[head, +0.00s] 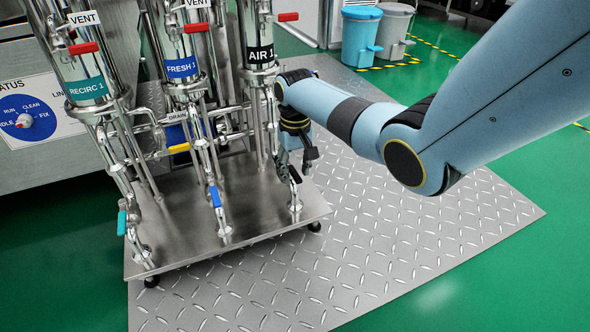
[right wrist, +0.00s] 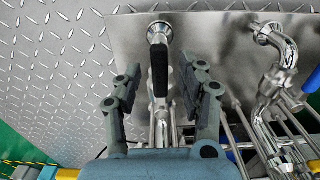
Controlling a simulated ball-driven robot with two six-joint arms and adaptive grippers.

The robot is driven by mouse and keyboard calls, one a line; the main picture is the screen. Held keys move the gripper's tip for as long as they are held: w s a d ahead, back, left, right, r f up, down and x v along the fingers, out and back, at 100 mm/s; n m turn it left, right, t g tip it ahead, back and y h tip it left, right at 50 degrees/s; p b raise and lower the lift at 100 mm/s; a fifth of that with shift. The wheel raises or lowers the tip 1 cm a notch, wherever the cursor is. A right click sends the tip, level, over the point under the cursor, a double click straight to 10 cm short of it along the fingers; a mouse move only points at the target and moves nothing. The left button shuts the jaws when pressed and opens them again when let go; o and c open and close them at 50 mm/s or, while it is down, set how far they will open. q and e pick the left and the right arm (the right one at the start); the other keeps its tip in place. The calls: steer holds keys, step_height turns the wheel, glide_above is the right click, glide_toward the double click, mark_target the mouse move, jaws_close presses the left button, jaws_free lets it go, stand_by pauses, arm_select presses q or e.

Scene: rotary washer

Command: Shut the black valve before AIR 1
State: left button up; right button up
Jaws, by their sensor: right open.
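The AIR 1 column (head: 260,53) stands on the right of the steel rig. Its black valve handle (head: 295,174) is low on the pipe, partly hidden by my right gripper (head: 306,156). In the right wrist view the black handle (right wrist: 158,72) is long and flat and lies along its pipe. It appears between the two open fingers of my right gripper (right wrist: 160,78), with a gap on each side. Whether the fingers reach its depth is hard to tell. My left gripper is in neither view.
A blue handle (head: 215,197) and a teal handle (head: 122,222) sit on the neighbouring pipes to the left. Red vent handles (head: 83,48) are higher up. The base plate (head: 240,215) lies below. The tread-plate floor (head: 420,240) to the right is clear.

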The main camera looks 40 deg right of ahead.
steer(key=shift+c, duration=0.5)
jaws_close()
